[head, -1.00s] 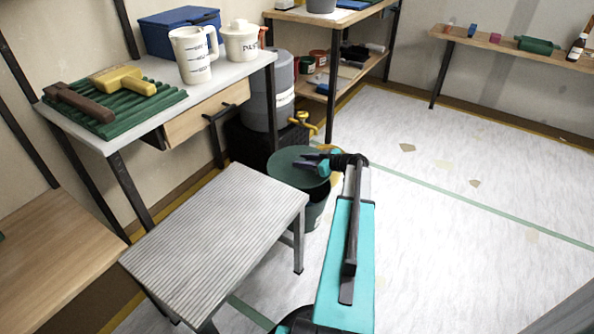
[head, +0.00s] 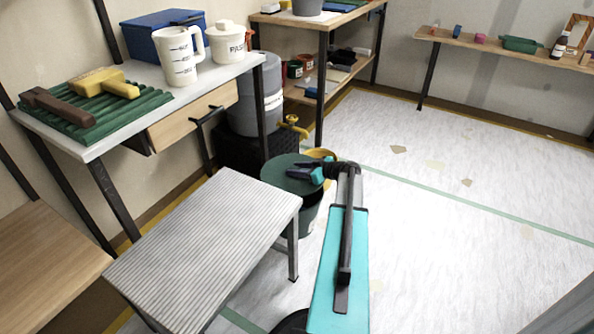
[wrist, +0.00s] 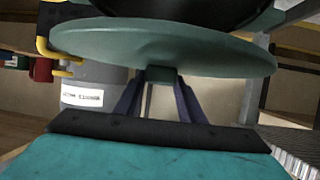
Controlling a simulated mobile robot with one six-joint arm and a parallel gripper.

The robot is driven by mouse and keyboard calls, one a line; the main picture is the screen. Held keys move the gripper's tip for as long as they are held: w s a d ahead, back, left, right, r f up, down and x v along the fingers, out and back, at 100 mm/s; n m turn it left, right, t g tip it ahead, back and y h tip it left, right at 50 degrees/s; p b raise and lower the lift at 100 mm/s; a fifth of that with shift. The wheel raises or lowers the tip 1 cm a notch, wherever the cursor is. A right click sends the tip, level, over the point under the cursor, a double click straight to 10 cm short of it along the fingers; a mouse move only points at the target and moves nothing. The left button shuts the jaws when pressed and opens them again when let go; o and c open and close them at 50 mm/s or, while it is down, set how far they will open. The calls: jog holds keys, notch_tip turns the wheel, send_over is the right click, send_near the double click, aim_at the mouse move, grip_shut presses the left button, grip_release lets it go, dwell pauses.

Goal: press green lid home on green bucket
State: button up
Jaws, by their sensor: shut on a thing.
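The green lid (head: 281,180) is a flat dark green disc beside the stool, over the dark green bucket (head: 308,218). It looks shifted left of the bucket, with a dark area at the bucket's right top. I cannot tell whether it touches the rim. My gripper (head: 304,173) reaches in from the right over the lid. In the wrist view my two fingers (wrist: 159,92) are shut on the small green knob (wrist: 161,76) of the lid (wrist: 90,46). A dark round shape behind the lid there is cut off by the frame.
A ribbed grey stool (head: 205,245) stands close left of the bucket. A grey tank (head: 258,100) with a yellow tap (head: 292,122) is behind, and a yellow bucket (head: 322,154) sits just past the lid. The floor (head: 440,190) to the right is open.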

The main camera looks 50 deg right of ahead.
aim_at(297, 180)
jog(key=shift+s+f+b, duration=0.1)
jog(key=shift+f+b, duration=0.05)
jog(key=shift+b, duration=0.3)
jog(key=shift+f+b, duration=2.35)
jog(key=shift+f, duration=0.35)
jog(key=shift+b, duration=1.4)
jog(key=shift+f+b, duration=1.05)
jog(key=shift+f, duration=0.25)
dwell(1.1)
jog(key=o, duration=1.2)
